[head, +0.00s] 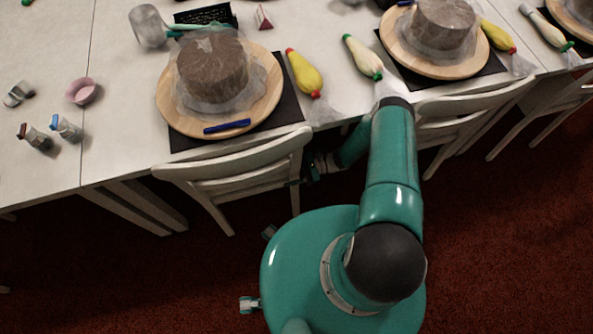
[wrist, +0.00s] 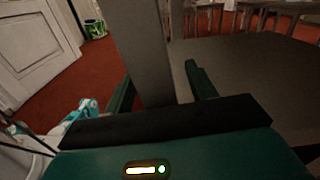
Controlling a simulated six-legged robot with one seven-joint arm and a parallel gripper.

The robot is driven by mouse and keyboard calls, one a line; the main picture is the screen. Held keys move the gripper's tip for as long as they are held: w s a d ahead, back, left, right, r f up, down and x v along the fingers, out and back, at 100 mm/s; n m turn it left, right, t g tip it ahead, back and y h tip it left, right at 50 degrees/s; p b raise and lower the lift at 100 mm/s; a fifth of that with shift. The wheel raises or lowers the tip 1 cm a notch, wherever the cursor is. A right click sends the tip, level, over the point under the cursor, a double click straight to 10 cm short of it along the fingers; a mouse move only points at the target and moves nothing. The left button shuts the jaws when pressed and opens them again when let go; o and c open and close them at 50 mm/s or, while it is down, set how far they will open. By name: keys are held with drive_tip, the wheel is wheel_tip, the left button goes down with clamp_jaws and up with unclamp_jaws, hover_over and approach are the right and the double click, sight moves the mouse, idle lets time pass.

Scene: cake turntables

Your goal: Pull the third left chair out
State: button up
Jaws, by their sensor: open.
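Pale wooden chairs stand along the near side of the table. The nearest chair (head: 232,165) is at the left of the head view, its backrest facing me and its seat under the table edge. My gripper (head: 309,172) is beside the right upright of this backrest. In the wrist view my gripper (wrist: 160,78) is open, and a grey upright of the chair (wrist: 142,45) stands between its two fingers. I cannot tell whether either finger touches it. Another chair (head: 460,118) is to the right, partly behind my arm. A further chair (head: 545,112) is at the right edge.
The long white table (head: 120,60) runs across the top of the head view. It holds wooden turntables (head: 270,95) with wrapped cakes, piping bags (head: 304,73), a pink bowl (head: 82,91) and small bottles (head: 66,128). Red carpet (head: 130,280) is open on my left and right.

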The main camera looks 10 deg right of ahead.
clamp_jaws()
idle(0.3)
idle(1.2)
